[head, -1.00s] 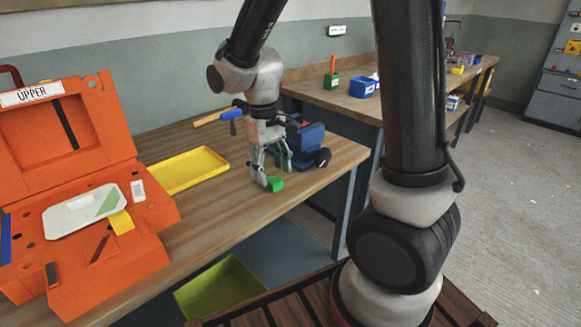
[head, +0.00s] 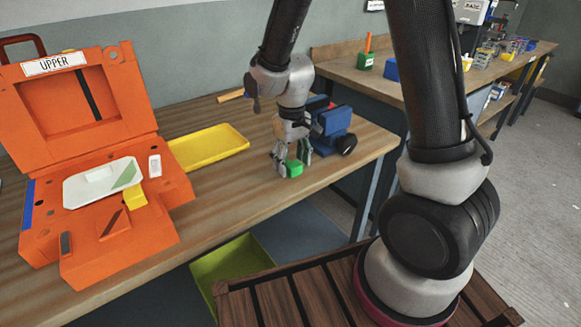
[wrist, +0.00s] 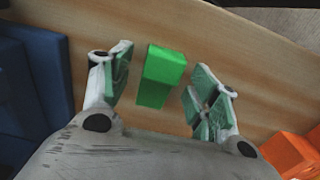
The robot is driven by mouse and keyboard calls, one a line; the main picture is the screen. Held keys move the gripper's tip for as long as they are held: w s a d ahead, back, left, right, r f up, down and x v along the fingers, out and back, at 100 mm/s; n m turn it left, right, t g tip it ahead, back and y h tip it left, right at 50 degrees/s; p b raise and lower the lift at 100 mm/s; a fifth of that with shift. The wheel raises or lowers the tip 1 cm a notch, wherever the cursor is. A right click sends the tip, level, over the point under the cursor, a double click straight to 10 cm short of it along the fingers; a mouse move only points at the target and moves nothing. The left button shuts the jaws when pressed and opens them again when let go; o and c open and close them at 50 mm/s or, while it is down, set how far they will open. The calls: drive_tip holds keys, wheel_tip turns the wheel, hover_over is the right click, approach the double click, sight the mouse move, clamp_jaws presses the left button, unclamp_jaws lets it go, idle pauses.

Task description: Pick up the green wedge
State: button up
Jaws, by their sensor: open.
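The green wedge (head: 293,167) lies on the wooden workbench near its front edge. In the wrist view the green wedge (wrist: 160,75) sits between the two open fingers, a little nearer the left finger, with a gap on each side. My gripper (head: 287,168) points down over it, and its fingers stand on either side of the wedge. My gripper also shows in the wrist view (wrist: 160,85), open and empty.
A blue vise-like object (head: 333,131) stands close behind and right of my gripper; blue also fills the wrist view's left side. A yellow tray (head: 208,148) and the open orange case (head: 100,165) lie to the left. A green bin (head: 232,268) is below the bench.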

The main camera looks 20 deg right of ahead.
drive_tip(key=c, duration=1.1)
